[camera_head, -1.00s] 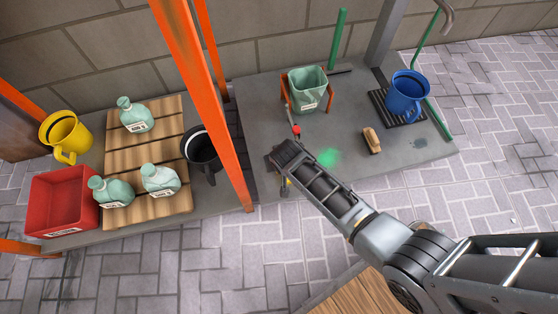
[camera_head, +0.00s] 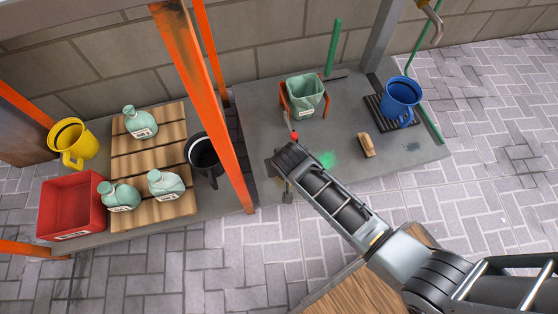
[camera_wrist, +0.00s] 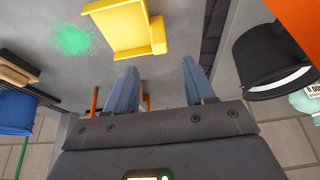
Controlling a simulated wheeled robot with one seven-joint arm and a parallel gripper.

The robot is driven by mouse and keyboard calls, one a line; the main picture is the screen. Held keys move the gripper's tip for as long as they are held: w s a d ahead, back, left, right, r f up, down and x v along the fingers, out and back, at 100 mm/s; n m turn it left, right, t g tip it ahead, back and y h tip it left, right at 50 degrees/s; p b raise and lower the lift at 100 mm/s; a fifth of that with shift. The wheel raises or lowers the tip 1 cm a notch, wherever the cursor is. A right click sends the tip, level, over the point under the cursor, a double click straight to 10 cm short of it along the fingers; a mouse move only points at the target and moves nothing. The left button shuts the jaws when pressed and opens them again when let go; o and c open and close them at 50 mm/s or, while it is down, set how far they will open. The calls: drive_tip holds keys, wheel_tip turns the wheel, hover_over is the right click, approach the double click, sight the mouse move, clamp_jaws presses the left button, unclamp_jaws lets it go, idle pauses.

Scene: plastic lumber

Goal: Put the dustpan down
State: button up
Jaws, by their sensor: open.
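A yellow dustpan (camera_wrist: 125,28) lies on the grey bench top in the wrist view, cut off by the top edge of the picture. My gripper (camera_wrist: 160,68) is open. Its two blue-grey fingers point toward the dustpan's near edge, and nothing shows between them. In the head view my gripper (camera_head: 283,165) is low over the left front of the grey bench (camera_head: 350,108), and the dustpan is hidden there. A green powder patch (camera_head: 327,158) is close to the gripper, and it also shows in the wrist view (camera_wrist: 72,40).
A green bucket (camera_head: 304,96) in an orange stand is behind my gripper. A wooden brush (camera_head: 366,145) and blue mug (camera_head: 401,98) are to the right. An orange post (camera_head: 205,105) and black mug (camera_head: 203,155) are close on the left.

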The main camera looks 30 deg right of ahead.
drive_tip(key=p+v, duration=0.1)
drive_tip(key=v, duration=0.3)
drive_tip(key=s+r+n+t+y, duration=0.1)
drive_tip(key=s+r+t, duration=0.3)
drive_tip(key=s, duration=0.5)
drive_tip(key=s+r+n+t, duration=0.1)
drive_tip(key=s+r, duration=0.4)
drive_tip(key=s, duration=0.4)
drive_tip(key=s+r+t, duration=0.3)
drive_tip(key=s+r, duration=0.2)
drive_tip(key=r, duration=0.8)
drive_tip(key=s+d+r+n+t, duration=0.1)
drive_tip(key=s+r, duration=0.5)
drive_tip(key=r, duration=0.7)
drive_tip(key=shift+d+r+n+t, duration=0.25)
drive_tip(key=shift+r+n+t, duration=0.05)
drive_tip(key=shift+t, duration=0.6)
